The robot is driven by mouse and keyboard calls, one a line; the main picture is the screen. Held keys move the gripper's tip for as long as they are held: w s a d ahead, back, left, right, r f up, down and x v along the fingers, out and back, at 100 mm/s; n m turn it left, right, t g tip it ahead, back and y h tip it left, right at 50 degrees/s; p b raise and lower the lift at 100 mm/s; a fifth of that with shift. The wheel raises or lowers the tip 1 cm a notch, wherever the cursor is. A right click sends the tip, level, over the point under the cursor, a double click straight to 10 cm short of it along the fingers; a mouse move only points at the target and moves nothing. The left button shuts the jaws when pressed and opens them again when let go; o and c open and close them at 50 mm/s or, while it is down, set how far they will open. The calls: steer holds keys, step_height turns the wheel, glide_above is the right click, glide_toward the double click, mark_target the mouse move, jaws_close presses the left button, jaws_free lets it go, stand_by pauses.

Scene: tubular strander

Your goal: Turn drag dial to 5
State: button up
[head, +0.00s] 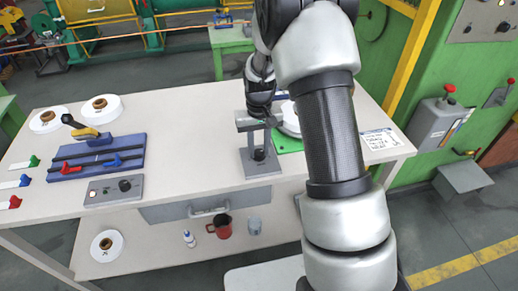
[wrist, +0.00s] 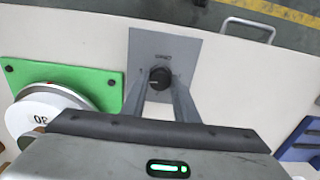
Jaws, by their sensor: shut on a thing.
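The drag dial is a round black knob (wrist: 160,78) with a pale pointer mark. It sits on a grey plate (wrist: 150,45) whose small lettering I cannot read clearly. In the head view the knob (head: 259,155) shows on the grey plate (head: 263,169) near the front edge of the table. My gripper (wrist: 160,84) reaches down over the plate, one grey finger on each side of the knob, and is shut on it. It also shows in the head view (head: 258,149). In the wrist view the pointer mark points left; the scale numbers are not legible.
A green board (wrist: 90,78) with a white disc (wrist: 40,112) lies beside the plate. A drawer handle (head: 208,211) is below the front edge. Table between is clear.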

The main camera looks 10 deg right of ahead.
mark_target(259, 152)
steer(key=shift+m, duration=1.9)
steer(key=o, duration=1.1)
steer(key=shift+c, duration=0.2)
step_height(259, 152, up, 18)
steer(key=p, duration=0.1)
steer(key=shift+f, duration=0.25)
